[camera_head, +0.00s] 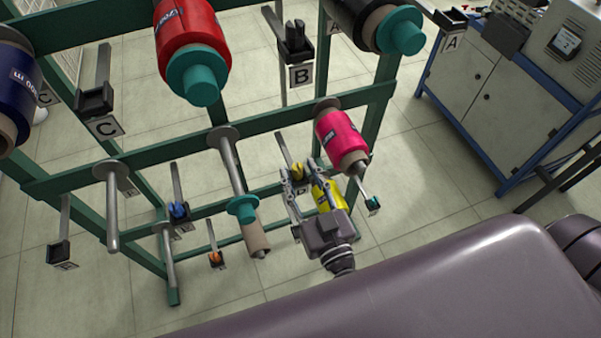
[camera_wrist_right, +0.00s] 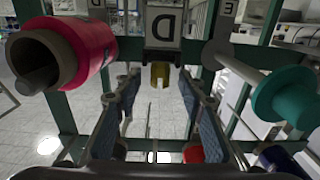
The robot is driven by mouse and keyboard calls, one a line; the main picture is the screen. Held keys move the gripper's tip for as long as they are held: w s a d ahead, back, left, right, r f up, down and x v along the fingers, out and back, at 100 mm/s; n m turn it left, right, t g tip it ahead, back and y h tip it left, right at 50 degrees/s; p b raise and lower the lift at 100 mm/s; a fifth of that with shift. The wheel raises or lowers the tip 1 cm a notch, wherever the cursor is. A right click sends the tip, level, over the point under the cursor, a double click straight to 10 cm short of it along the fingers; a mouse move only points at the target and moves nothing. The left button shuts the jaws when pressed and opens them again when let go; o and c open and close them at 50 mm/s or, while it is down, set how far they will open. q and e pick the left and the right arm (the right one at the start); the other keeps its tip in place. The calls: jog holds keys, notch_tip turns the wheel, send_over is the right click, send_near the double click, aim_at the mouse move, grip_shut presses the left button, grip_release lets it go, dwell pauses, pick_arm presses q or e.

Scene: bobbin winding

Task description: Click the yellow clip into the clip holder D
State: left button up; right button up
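The yellow clip (camera_head: 298,171) is at a black holder on the green rack in the head view. In the right wrist view the yellow clip (camera_wrist_right: 160,75) sits directly at the holder with the D label (camera_wrist_right: 163,24); whether it is fully seated I cannot tell. My right gripper (camera_head: 300,180) reaches up to it. In the wrist view the fingers of my right gripper (camera_wrist_right: 160,88) are spread, one on each side of the clip, with gaps showing between them and it. My left gripper is not in view.
Blue (camera_head: 179,210) and orange (camera_head: 215,258) clips sit in other holders.

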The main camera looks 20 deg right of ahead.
jog(key=s, duration=1.2)
jog(key=shift+d, duration=0.2)
jog(key=s+f+n+g+y, duration=0.15)
jog(key=f+g, duration=0.25)
jog(key=f, duration=1.3)
jog(key=s+f+n+g+y, duration=0.1)
jog(key=s+f+n+g, duration=0.25)
jog(key=f, duration=1.45)
jog(key=s+d+f+m+g+h, duration=0.1)
jog(key=s+d+f+g, duration=0.3)
jog(key=s+f, duration=0.5)
jog(key=s+d+f+m+g+h, duration=0.2)
jog(key=s+d+f+g, duration=0.3)
jog(key=s+f, duration=0.4)
jog(key=shift+s+d+f, duration=0.15)
jog(key=shift+d+f, duration=0.15)
jog(key=shift+d, duration=0.1)
jog(key=shift+g, duration=0.25)
